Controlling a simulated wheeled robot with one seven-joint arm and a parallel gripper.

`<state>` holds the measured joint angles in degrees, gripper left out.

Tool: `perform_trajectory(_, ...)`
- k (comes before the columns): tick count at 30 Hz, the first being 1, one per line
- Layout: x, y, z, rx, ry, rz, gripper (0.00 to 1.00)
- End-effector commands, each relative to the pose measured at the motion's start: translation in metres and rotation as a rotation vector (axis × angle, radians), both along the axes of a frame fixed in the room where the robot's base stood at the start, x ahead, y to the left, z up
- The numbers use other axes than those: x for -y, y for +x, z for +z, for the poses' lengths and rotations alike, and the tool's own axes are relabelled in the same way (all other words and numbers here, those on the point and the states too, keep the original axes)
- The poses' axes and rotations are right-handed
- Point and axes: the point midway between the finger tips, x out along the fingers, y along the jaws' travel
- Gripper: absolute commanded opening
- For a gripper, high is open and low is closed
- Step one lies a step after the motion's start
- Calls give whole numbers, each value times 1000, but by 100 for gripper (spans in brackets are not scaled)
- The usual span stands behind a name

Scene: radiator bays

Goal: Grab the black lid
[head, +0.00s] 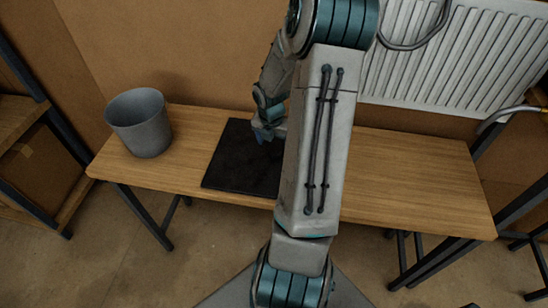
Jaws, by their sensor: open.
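A flat black square, which looks like the black lid (236,163), lies on the wooden bench left of the middle. My arm crosses in front of it and hides its right part. My gripper (266,136) is over the far right part of the black square, pointing down, and is open. The fingertips are small and partly hidden by my arm, so I cannot tell whether they touch the black surface. Nothing shows between the fingers.
A grey bucket (141,122) stands on the left end of the wooden bench (415,185). A white radiator (455,55) with hoses is on the wall behind, at the right. Shelving stands at the left edge. The bench's right half is clear.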

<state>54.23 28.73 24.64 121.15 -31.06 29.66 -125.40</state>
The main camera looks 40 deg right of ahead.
Motion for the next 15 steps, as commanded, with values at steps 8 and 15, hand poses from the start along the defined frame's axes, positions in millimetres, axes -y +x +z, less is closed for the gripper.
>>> perform_trajectory(8, 5, 3, -35, -2, 1, 2, 70)
perform_trajectory(15, 6, 3, -37, 0, 1, 0, 70)
